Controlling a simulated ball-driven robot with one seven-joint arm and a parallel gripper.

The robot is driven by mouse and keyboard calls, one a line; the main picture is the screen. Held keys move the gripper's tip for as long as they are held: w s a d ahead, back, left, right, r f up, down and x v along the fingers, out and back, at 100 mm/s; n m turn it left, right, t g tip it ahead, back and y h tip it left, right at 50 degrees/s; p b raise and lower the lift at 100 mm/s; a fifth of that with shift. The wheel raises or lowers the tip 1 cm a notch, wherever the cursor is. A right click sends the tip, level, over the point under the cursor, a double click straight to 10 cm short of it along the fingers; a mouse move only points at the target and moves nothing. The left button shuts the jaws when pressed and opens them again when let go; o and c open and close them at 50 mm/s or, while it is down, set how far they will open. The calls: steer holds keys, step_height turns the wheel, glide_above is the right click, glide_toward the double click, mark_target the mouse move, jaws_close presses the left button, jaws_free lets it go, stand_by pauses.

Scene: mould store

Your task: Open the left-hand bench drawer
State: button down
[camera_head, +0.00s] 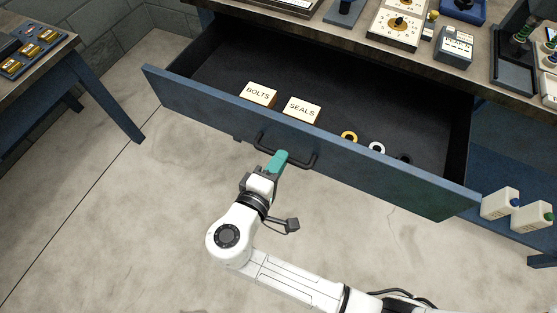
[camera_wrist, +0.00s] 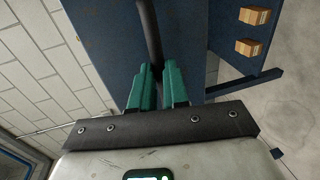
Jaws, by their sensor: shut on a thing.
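The blue bench drawer (camera_head: 300,130) stands pulled well out from under the bench top, and its dark inside shows. Its dark bar handle (camera_head: 312,160) is on the front face; the handle also shows in the wrist view (camera_wrist: 150,35). My gripper (camera_head: 279,160), with teal fingers, is at the handle. In the wrist view the two fingers (camera_wrist: 157,88) are closed on either side of the handle bar. In the drawer are a box marked BOLTS (camera_head: 258,94), a box marked SEALS (camera_head: 302,108), a yellow ring (camera_head: 349,137), a white ring (camera_head: 377,148) and a dark ring (camera_head: 404,158).
The bench top (camera_head: 340,42) carries a dial instrument (camera_head: 395,28), a grey device (camera_head: 454,45) and a dark tray (camera_head: 513,75). White bottles (camera_head: 500,204) stand at the lower right. Another table (camera_head: 75,62) is at the left. The concrete floor in front is clear.

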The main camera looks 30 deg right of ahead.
steer(key=shift+f, duration=0.1)
steer(key=c, duration=1.1)
jaws_free()
steer(key=v, duration=1)
steer(key=shift+s+a, duration=0.2)
steer(key=shift+a, duration=0.15)
steer(key=s+d+f+m+g+y+p, duration=0.2)
steer(key=s+d+f+g+y, duration=0.15)
steer(key=d, duration=0.45)
steer(key=s+d+f+m+g+y+p, duration=0.2)
steer(key=d+g, duration=0.2)
steer(key=d, duration=0.4)
steer(key=s+d+m+y, duration=0.1)
steer(key=s+y, duration=0.1)
steer(key=s+d+r+m+y+p, duration=0.1)
steer(key=s+d+y, duration=0.1)
steer(key=s, duration=0.1)
steer(key=s+d+r+m+y+p, duration=0.1)
steer(key=s+d+y, duration=0.1)
steer(key=y, duration=0.1)
steer(key=shift+s+r+m+g, duration=0.1)
steer(key=shift+s+m+g, duration=0.2)
steer(key=shift+g, duration=0.05)
